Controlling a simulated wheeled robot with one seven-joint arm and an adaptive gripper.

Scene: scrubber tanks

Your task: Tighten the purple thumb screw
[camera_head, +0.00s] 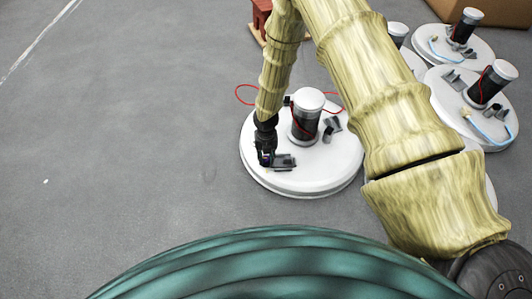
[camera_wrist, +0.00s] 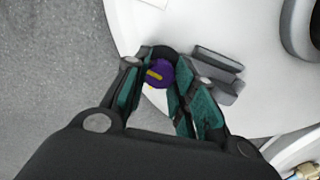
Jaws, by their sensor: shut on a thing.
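The purple thumb screw (camera_wrist: 159,74) shows in the wrist view between the two fingertips of my gripper (camera_wrist: 157,82). It is a round purple knob with a yellow bar mark on top. My gripper is shut on it, with a teal finger pad on each side. In the head view, my gripper (camera_head: 266,158) points down at the left part of a round white tank lid (camera_head: 305,182). The screw is small there and mostly hidden by my gripper. A grey bracket (camera_wrist: 218,72) stands just right of the screw on the lid, close to my right finger.
A dark cylinder with a white cap (camera_head: 308,118) stands on the lid, with a red cable (camera_head: 245,92) behind it. More round white lids with similar cylinders (camera_head: 492,84) stand at the right. A cardboard box (camera_head: 490,8) is at the back. Grey floor at the left is clear.

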